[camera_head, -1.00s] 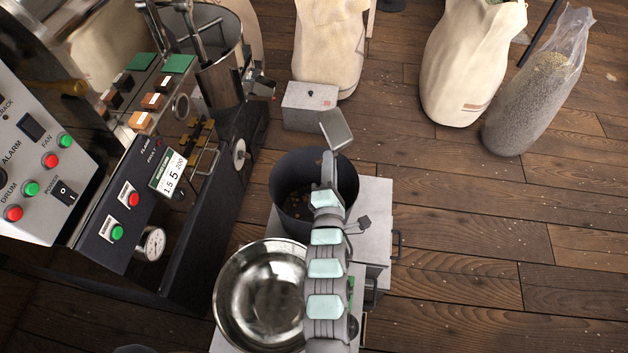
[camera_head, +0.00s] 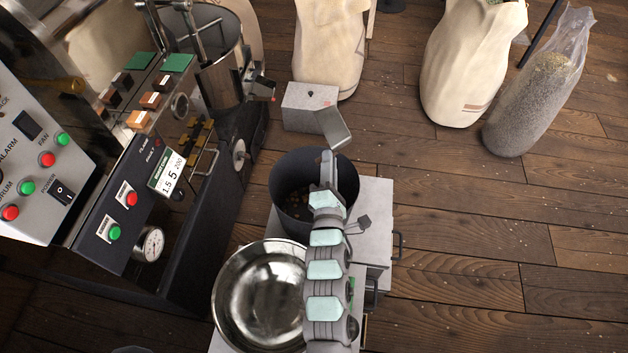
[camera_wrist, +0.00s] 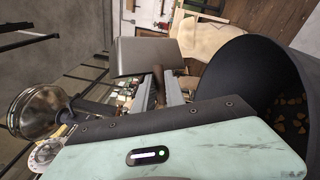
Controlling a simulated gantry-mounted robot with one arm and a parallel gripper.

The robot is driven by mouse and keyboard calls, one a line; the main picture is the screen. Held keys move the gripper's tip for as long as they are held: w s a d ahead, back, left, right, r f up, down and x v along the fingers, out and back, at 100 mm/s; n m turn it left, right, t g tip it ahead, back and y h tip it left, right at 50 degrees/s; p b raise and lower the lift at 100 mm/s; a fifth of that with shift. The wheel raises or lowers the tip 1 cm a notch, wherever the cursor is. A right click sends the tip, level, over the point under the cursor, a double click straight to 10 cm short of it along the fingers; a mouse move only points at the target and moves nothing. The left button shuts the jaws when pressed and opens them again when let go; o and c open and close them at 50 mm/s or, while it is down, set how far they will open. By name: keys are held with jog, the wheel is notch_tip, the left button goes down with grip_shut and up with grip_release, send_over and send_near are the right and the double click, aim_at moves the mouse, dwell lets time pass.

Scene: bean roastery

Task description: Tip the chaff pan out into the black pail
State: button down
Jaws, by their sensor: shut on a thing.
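The chaff pan is a small grey metal pan (camera_head: 333,128), held steeply tilted over the far rim of the black pail. In the wrist view the pan (camera_wrist: 147,57) shows a plain grey face, and I see no chaff on it. My gripper (camera_head: 327,157) is shut on the pan's handle; the brown handle (camera_wrist: 158,76) shows between the fingers in the wrist view. The black pail (camera_head: 290,214) stands upright below my gripper, partly hidden by my arm. Brown flakes lie in its bottom. The wrist view shows the pail (camera_wrist: 238,82) close on the right, with brown bits inside.
A shiny steel bowl (camera_head: 228,325) stands in front of the pail on a light grey top (camera_head: 375,220). A grey box (camera_head: 300,120) is behind the pail. The roaster (camera_head: 140,190) stands at the left. Sacks (camera_head: 470,70) stand behind; the wooden floor at right is clear.

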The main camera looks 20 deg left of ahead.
jog(key=shift+r+n+y+b, duration=0.2)
jog(key=shift+n+y+b, duration=0.1)
jog(key=shift+n+b, duration=0.4)
dwell(0.8)
